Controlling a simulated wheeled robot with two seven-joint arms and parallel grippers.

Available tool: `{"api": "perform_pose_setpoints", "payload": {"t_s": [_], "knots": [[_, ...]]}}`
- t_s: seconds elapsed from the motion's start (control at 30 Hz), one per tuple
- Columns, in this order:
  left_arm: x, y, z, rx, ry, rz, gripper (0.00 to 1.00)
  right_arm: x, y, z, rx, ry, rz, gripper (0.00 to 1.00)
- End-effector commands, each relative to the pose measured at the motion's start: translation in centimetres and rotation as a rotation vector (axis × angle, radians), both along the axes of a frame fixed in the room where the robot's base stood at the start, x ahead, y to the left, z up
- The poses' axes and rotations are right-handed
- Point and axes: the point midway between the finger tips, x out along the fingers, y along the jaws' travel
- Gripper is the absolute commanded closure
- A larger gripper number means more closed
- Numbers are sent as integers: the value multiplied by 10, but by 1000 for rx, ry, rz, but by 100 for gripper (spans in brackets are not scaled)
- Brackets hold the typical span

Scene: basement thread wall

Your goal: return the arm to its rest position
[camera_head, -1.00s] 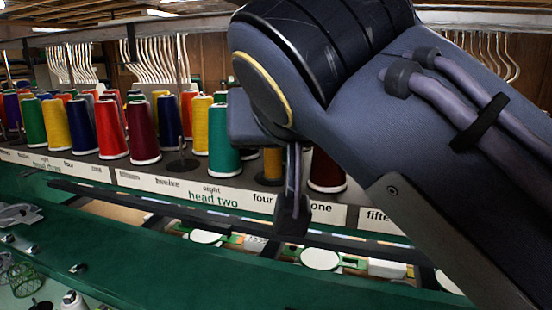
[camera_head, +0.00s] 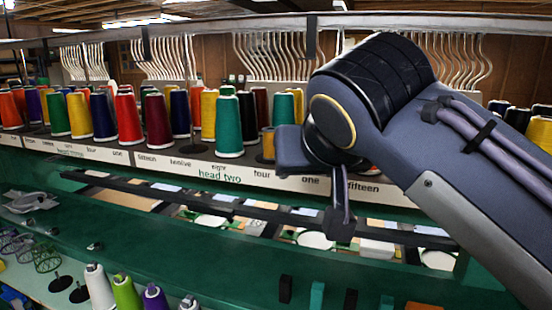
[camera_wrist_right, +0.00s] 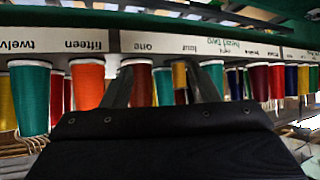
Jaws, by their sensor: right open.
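My right arm (camera_head: 400,150) comes in from the right in the head view, bent at a dark joint with a yellow ring, in front of the thread rack. A slim dark part of its far end (camera_head: 340,215) hangs below the joint, in front of the label strip and the green rail. The jaws are hard to make out there. In the right wrist view, which is upside down, my right gripper (camera_wrist_right: 161,85) has its two fingers apart. No held object shows between them; spools stand beyond. My left gripper is not in view.
Coloured thread cones, such as a teal one (camera_head: 228,125), stand on a rack behind a white label strip (camera_head: 275,180). A green beam (camera_head: 200,245) runs below. Several cones, including a lime one (camera_head: 126,293), stand at the lower left. White hooks (camera_head: 265,55) hang behind.

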Motion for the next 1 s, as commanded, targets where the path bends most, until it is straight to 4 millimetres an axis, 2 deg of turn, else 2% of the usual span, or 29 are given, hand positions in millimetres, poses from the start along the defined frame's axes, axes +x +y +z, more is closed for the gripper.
{"api": "perform_pose_setpoints", "payload": {"t_s": [0.2, 0.37, 0.5, 0.63, 0.8, 0.9, 1.0], "knots": [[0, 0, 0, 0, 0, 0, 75, 16, -50, -61, 29, 149, 20, 46], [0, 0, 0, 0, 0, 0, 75, 7, -99, -123, 91, 278, 48, 46], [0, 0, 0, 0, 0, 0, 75, -30, -141, -185, 183, 376, 72, 46], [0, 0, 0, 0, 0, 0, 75, -77, -162, -234, 262, 421, 70, 46], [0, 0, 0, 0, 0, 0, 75, -137, -167, -290, 330, 441, 21, 46], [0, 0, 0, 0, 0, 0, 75, -161, -164, -316, 349, 446, -16, 46], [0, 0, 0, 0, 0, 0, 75, -175, -161, -335, 357, 450, -46, 46]]}}
